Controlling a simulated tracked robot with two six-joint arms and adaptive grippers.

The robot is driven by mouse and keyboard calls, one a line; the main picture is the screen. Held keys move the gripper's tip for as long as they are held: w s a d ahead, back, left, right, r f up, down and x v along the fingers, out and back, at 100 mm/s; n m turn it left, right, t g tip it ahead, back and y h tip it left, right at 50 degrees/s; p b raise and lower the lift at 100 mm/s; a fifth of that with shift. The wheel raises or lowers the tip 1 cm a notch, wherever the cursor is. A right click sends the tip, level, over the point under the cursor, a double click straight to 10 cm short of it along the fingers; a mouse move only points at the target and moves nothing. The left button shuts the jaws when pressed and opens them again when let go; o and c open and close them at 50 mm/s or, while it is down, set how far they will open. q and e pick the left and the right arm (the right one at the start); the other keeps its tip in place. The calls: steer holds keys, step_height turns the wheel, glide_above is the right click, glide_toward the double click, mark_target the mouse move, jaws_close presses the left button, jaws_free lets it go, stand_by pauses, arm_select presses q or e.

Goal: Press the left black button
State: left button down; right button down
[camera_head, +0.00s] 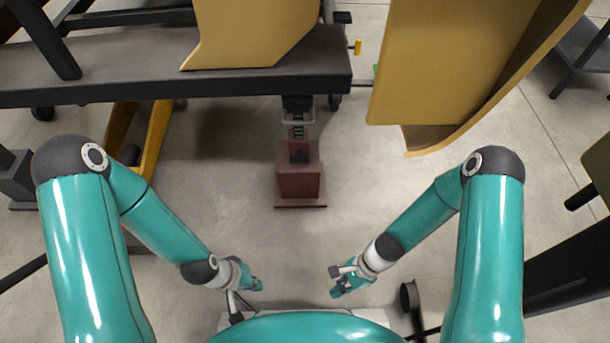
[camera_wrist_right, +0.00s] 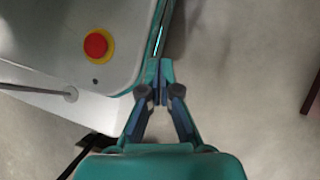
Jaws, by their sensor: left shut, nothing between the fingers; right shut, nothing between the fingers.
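No black button can be made out in either view. My left gripper (camera_head: 254,285) is shut and empty, low over the floor in front of my body. My right gripper (camera_head: 340,289) is also shut and empty, a short way to its right, pointing inward. In the right wrist view the right gripper (camera_wrist_right: 160,82) shows its fingertips together beside the edge of a pale rounded housing that looks like my own base. Neither gripper touches any object that I can see.
A dark frame (camera_head: 200,75) with a tan shell (camera_head: 250,35) spans the upper left. Another tan shell (camera_head: 440,60) hangs at the upper right. A dark red pedestal (camera_head: 300,182) stands ahead in the middle.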

steer(key=w+a+m+t+y, duration=0.3)
steer(key=w+a+m+y, duration=0.1)
steer(key=w+m, duration=0.4)
steer(key=w+a+m+t+y, duration=0.3)
steer(key=w+m, duration=0.3)
steer(key=m, duration=0.4)
steer(key=w+d+r+m+t, duration=0.1)
steer(key=w+d+m+t, duration=0.1)
steer(key=w+m+t, duration=0.3)
steer(key=w+d+m+t, duration=0.3)
steer(key=w+m+t, duration=0.2)
steer(key=w+m, duration=0.2)
steer(key=shift+w+d+r, duration=0.35)
steer(key=shift+w+r, duration=0.05)
steer(key=shift+w, duration=0.7)
steer(key=shift+a, duration=0.1)
steer(key=b, duration=0.5)
glide_toward(295, 160)
steer(key=x, duration=0.5)
steer(key=shift+a+f, duration=0.2)
steer(key=shift+a, duration=0.2)
steer(key=shift+w+r, duration=0.2)
steer(key=shift+w, duration=0.2)
